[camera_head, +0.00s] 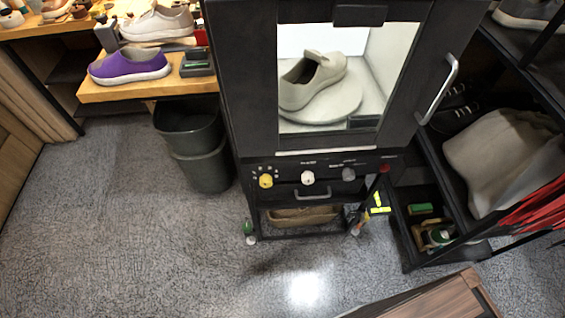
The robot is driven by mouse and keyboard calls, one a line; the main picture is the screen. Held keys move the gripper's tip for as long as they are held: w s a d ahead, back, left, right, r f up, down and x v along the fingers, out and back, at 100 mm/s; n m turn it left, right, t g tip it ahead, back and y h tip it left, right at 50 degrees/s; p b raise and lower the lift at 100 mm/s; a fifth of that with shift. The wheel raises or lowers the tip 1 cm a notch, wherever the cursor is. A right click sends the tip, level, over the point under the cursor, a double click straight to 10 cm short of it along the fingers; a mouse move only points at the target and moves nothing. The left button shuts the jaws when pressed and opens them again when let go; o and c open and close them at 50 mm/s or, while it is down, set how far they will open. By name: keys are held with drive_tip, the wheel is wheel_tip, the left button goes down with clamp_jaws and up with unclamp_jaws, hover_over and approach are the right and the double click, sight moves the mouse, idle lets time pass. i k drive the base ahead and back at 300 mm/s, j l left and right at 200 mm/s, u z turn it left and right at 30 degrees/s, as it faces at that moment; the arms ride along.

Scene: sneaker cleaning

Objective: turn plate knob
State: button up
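A black cabinet (243,84) stands in the middle of the head view, with a window in its front. Behind the window a beige shoe (313,82) rests on a round light plate (345,100). Below the window is a control panel with a yellow knob (266,181), a white knob (308,177), a grey knob (348,174) and a small red control (385,168). The panel labels are too small to read, so I cannot tell which is the plate knob. My gripper is not in view.
A vertical handle (438,90) is on the cabinet's right. A wooden shelf (145,87) holds shoes. A dark rack (430,175) is at right. A brown wooden piece (435,300) is at lower right. The grey floor (150,250) is mostly clear.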

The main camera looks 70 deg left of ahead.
sight(307, 178)
drive_tip(key=u, duration=2.15)
